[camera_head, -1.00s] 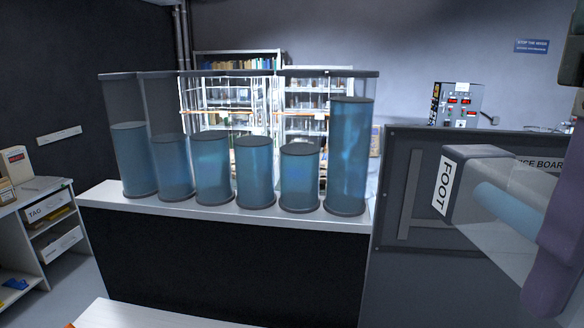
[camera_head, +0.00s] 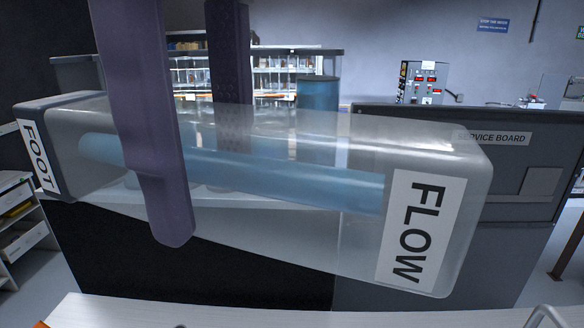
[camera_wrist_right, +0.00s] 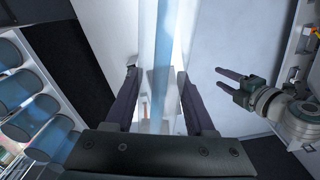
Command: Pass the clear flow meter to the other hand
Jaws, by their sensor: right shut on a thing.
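The clear flow meter (camera_head: 300,210) is a long see-through box with a blue rod inside. It lies almost level and close across the head view, with a grey end marked FOOT at left and a FLOW label at right. My right gripper (camera_head: 200,195) is shut on it nearer the FOOT end, one purple finger in front and one behind. In the right wrist view the meter (camera_wrist_right: 162,60) runs between the fingers of my right gripper (camera_wrist_right: 157,80). My left gripper (camera_wrist_right: 228,82) shows there at the right, fingers apart and empty, clear of the meter.
A white surface (camera_head: 230,315) runs along the bottom of the head view. The service board (camera_head: 520,165) stands behind at right, with a control box (camera_head: 423,83) behind it. Blue-filled cylinders (camera_wrist_right: 22,90) show at left in the right wrist view; the meter mostly hides them in the head view.

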